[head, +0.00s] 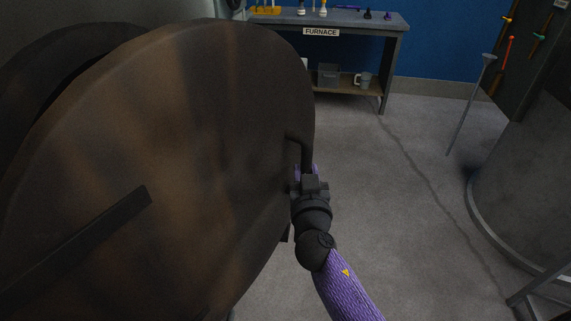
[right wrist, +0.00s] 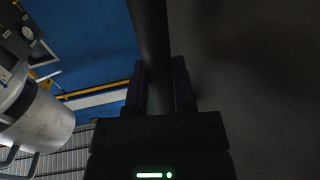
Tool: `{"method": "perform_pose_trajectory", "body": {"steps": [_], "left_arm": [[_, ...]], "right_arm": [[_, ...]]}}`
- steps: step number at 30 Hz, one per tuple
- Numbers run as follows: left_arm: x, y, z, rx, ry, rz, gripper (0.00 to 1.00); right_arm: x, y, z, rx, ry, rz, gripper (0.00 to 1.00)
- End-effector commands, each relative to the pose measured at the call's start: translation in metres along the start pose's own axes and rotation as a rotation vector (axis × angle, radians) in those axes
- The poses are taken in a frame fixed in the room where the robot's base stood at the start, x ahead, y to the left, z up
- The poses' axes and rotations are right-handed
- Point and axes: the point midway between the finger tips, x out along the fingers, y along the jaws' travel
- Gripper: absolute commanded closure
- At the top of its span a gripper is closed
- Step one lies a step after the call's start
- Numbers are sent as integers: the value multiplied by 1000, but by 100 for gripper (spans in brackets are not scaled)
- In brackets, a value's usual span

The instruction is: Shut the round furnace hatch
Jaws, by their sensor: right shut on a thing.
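The round furnace hatch (head: 190,130) is a large rusty-brown disc that fills the left half of the head view. A dark curved rim (head: 75,45) shows behind its upper left edge, with a dark gap between them, so the hatch stands at least partly open. A dark bar handle (head: 302,148) sits at the hatch's right edge. My right gripper (head: 307,180) is shut on this handle. In the right wrist view the handle (right wrist: 151,40) runs between the two fingers (right wrist: 159,88). My left gripper is not in view.
A workbench (head: 362,22) labelled FURNACE stands at the back against a blue wall. A large grey cylinder (head: 530,170) stands at the right, near a thin rod (head: 468,110). Grey floor (head: 410,220) lies open between the hatch and the cylinder.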

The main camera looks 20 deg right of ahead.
Motion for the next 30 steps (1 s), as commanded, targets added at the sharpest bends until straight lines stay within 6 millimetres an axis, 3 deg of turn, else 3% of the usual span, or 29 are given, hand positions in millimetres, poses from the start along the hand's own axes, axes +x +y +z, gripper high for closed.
{"method": "perform_pose_trajectory", "body": {"steps": [12,23,24,28,30], "left_arm": [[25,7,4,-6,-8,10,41],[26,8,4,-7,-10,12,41],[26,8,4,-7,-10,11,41],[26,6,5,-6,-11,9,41],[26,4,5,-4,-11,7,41]], "right_arm": [[30,-35,5,4,-4,-7,100],[36,-40,2,2,-5,-5,100],[36,-39,2,2,-5,-4,59],[36,-39,1,1,-3,-4,32],[36,-39,1,1,-3,-3,27]]}}
